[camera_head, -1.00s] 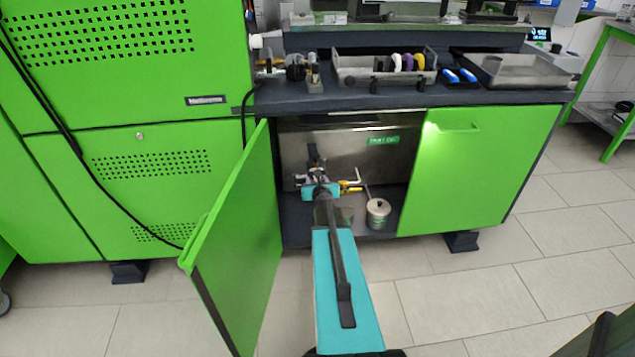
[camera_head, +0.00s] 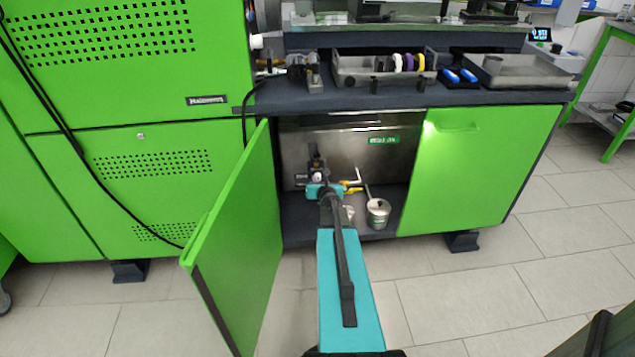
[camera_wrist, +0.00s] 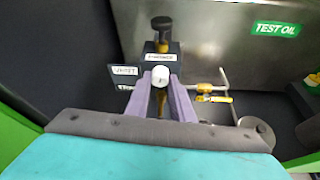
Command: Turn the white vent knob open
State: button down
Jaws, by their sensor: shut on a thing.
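The white vent knob (camera_wrist: 160,77) sits at the front of a dark block with small labels (camera_wrist: 161,52), inside the open cabinet. In the wrist view my gripper (camera_wrist: 160,85) has its two purple-grey fingers on either side of the knob, shut on it. In the head view my gripper (camera_head: 317,180) reaches into the cabinet, and the knob shows as a small white spot (camera_head: 317,177). The fingers hide the knob's sides. How far the knob is turned cannot be told.
A yellow-handled valve (camera_wrist: 214,99) with a bent pipe is just right of the block. A metal can (camera_head: 378,213) stands further right on the cabinet floor. The open green door (camera_head: 235,245) stands left of my arm; the closed right door (camera_head: 480,170) bounds the other side.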

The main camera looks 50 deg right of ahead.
jog(key=m, duration=0.1)
jog(key=m+t+y, duration=0.1)
jog(key=m+t, duration=0.1)
jog(key=m, duration=0.1)
jog(key=shift+d+y+p, duration=0.25)
jog(key=shift+y+p, duration=0.1)
jog(key=shift+y, duration=0.05)
jog(key=m+t, duration=0.1)
jog(key=m+t+b, duration=0.1)
jog(key=m, duration=0.1)
jog(key=m+y, duration=0.1)
jog(key=shift+s+d+f+m+t, duration=0.1)
jog(key=shift+f+m+t, duration=0.25)
jog(key=shift+m+t, duration=0.05)
jog(key=m+t+b, duration=0.1)
jog(key=m+b, duration=0.1)
jog(key=m, duration=0.1)
jog(key=m+t+h+b, duration=0.1)
jog(key=m+b, duration=0.1)
jog(key=m, duration=0.1)
jog(key=m+t+b, duration=0.1)
jog(key=m+b, duration=0.1)
jog(key=m, duration=0.1)
jog(key=shift+f+m+h, duration=0.3)
jog(key=shift+f+m, duration=0.05)
jog(key=shift+m, duration=0.05)
jog(key=shift+t, duration=0.3)
jog(key=c, duration=1.5)
grip_release()
jog(key=shift+c, duration=0.2)
